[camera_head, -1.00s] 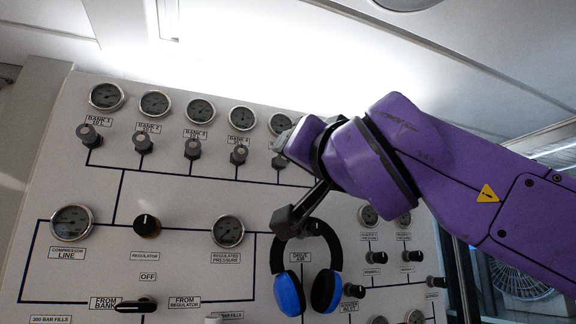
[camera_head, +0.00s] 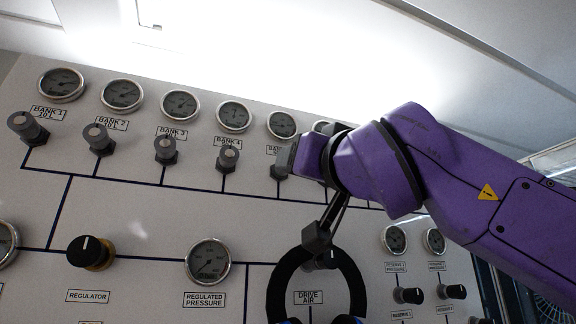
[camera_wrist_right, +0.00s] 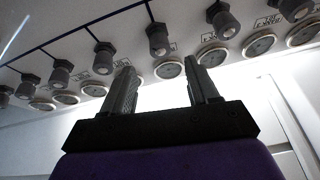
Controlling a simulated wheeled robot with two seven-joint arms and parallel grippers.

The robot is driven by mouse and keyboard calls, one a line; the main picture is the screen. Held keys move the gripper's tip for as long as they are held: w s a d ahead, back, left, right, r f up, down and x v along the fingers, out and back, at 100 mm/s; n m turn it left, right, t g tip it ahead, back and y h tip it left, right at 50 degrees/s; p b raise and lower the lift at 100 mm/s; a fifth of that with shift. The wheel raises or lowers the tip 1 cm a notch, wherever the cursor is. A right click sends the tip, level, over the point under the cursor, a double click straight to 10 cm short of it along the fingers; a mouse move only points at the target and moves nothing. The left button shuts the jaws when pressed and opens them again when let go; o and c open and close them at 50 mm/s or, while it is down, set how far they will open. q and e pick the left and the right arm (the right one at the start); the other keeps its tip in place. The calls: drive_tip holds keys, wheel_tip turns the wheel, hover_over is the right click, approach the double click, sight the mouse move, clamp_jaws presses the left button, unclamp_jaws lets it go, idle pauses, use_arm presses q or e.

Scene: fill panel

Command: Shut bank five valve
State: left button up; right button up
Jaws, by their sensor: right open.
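The bank five valve (camera_head: 279,168) is a dark knob below the fifth gauge in the head view, partly hidden by my right gripper. My right gripper (camera_head: 286,156) is at this knob, seen nearly side-on; contact cannot be told. In the right wrist view my right gripper (camera_wrist_right: 160,68) shows two spread fingers with nothing between them. That view is upside down, with a row of valve knobs beyond the fingertips; I cannot tell which is bank five. The bank five label is mostly hidden. My left gripper is not in view.
The bank four valve (camera_head: 228,158) is just left of my gripper, with the bank three valve (camera_head: 165,149) further left. The bank five gauge (camera_head: 282,124) is above.

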drive_tip(key=p+x, duration=0.3)
drive_tip(key=x, duration=0.5)
drive_tip(key=shift+p, duration=0.35)
drive_tip(key=shift+s+r, duration=0.15)
drive_tip(key=shift+s, duration=0.1)
drive_tip(key=shift+c, duration=1.3)
drive_tip(key=c, duration=0.8)
